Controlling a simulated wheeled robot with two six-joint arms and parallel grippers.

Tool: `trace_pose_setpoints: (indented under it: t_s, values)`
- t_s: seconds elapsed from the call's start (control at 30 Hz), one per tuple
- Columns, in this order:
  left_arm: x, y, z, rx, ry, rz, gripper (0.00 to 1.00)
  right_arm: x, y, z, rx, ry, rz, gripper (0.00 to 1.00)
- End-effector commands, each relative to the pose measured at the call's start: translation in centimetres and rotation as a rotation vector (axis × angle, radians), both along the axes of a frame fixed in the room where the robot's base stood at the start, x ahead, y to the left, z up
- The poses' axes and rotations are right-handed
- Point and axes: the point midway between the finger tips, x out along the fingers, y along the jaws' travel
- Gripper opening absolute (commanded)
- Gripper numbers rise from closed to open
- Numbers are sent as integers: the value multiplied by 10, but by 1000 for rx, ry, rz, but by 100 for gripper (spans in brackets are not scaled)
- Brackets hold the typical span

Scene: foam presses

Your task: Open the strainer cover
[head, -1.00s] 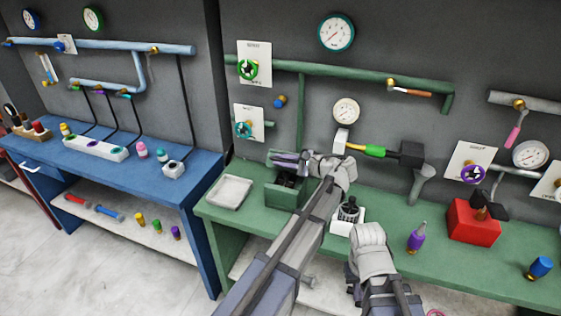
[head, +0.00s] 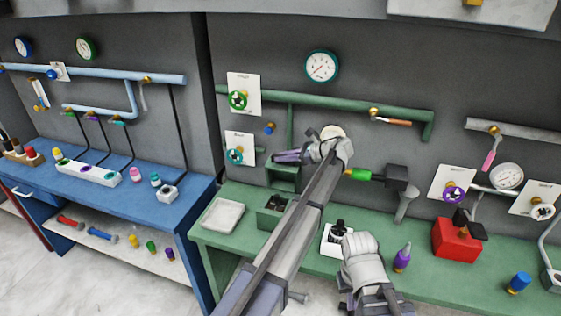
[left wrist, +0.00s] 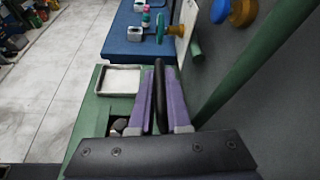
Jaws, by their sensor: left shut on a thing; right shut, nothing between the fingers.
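The strainer is a green box (head: 268,219) on the green bench, with a dark opening on top. Its green cover (head: 284,180) stands raised above the back of the box. My left gripper (head: 288,157) is above it, its purple fingers closed on a black handle bar. In the left wrist view the handle (left wrist: 159,75) lies between the fingers, and round shapes show in the box's opening (left wrist: 119,126). My left arm hides part of the box's right side.
A shallow pale tray (head: 222,216) lies left of the box. A white block with a black fitting (head: 335,238), a purple bottle (head: 402,259) and a red box (head: 456,242) stand to the right. A green pipe (head: 345,107) and valve plates (head: 240,147) are on the wall behind.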

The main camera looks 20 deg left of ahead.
Motion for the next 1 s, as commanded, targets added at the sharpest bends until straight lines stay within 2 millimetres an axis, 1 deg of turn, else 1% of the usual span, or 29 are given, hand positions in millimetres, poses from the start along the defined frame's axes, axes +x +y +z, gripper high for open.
trace_pose_setpoints:
  t_s: [0.03, 0.2, 0.7, 0.73, 0.9, 0.97, 1.0]
  values:
    - [4, 0, 0, -1, -1, 2, 0, 0, 0, 0, 0, 0, 0, 0]
    - [9, 0, 0, -1, -2, 2, 0, 0, 0, 0, 0, 0, 0, 0]
    - [10, 0, 1, 0, -3, 3, 0, 0, 0, 0, 0, 0, 0, 0]
    - [10, 0, 1, 0, -3, 3, 17, 0, 0, 0, 0, 0, 0, 0]
    - [10, 0, 1, 1, -2, 2, 36, 0, 0, 0, 0, 0, 0, 0]
    - [10, 0, 1, 0, -2, 2, 43, 0, 0, 0, 0, 0, 0, 0]
    - [10, 0, 0, 0, -2, 2, 45, 0, 0, 0, 0, 0, 0, 0]
